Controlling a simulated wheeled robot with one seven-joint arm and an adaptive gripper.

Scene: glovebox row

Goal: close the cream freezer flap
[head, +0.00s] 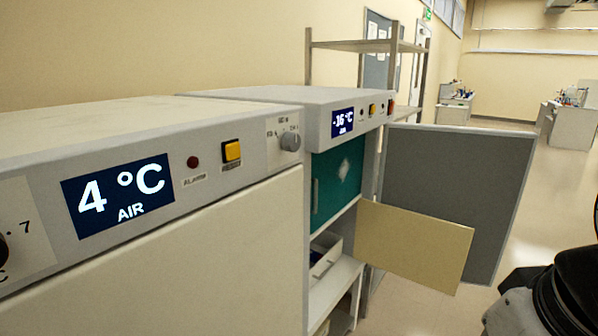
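The cream freezer flap (415,243) stands open in the head view, swung out to the right of the freezer cabinet (318,130). Its left edge is by the cabinet's right side, and its free edge points right. The compartment below the teal flap is open to view and holds a pale box or drawer (325,262). Black and grey parts of my arm show at the lower right, apart from the flap in the picture. My gripper's fingers do not show.
The freezer's large grey door (455,175) stands open behind the cream flap. A teal flap (335,180) covers the upper compartment. A 4 °C cabinet (190,240) fills the left foreground. Clear floor (420,308) shows below the cream flap.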

